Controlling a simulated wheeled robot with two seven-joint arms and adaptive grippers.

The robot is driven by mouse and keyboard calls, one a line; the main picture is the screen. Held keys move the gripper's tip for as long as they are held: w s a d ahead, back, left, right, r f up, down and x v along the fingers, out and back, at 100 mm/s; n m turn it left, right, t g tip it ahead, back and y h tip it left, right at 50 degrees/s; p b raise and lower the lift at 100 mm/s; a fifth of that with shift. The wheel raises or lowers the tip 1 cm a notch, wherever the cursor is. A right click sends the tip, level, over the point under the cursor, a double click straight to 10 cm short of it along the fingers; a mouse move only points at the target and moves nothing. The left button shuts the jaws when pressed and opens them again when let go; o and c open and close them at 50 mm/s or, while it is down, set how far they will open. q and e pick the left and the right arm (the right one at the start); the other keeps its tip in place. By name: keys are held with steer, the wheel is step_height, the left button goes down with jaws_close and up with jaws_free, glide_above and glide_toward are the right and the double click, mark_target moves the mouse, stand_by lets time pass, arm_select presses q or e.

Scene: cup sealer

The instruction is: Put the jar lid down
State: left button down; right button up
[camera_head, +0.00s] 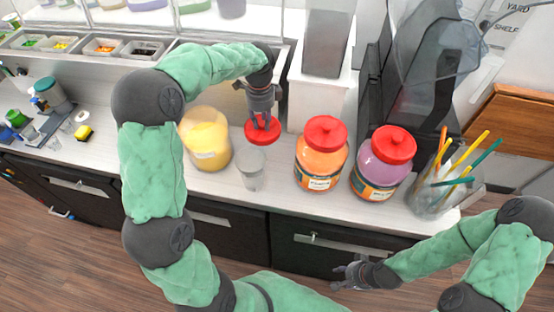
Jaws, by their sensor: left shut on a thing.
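The red jar lid (257,134) is at my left gripper (262,122), which is shut on it from above. The lid is just behind the clear cup (251,168); I cannot tell whether it touches the counter. An open jar with yellow contents (206,140) stands to the left of the lid, without a lid on it. My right gripper (342,278) is in front of the counter, away from the lid, and its fingers look spread apart with nothing between them.
An orange jar (319,160) and a purple jar (377,169), both with red lids, stand to the right. A clear container of colored straws (437,187) is at the right end. A white machine (318,95) stands behind. Topping trays (85,46) line the back left.

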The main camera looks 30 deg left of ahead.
arm_select(q)
steer(key=shift+w+f, duration=0.3)
steer(key=shift+f, duration=0.45)
steer(key=shift+a+f+b, duration=0.1)
steer(key=shift+f+b, duration=0.75)
steer(key=shift+f, duration=3.95)
arm_select(e)
steer(key=shift+d+f, duration=0.2)
steer(key=shift+f, duration=0.3)
steer(key=shift+d+f, duration=0.15)
steer(key=shift+f, duration=0.35)
arm_select(q)
steer(key=shift+f, duration=0.2)
steer(key=c, duration=1)
jaws_free()
step_height(320, 180, up, 12)
steer(key=shift+r+p, duration=0.2)
steer(key=shift+p, duration=0.7)
arm_select(e)
steer(key=shift+r, duration=0.9)
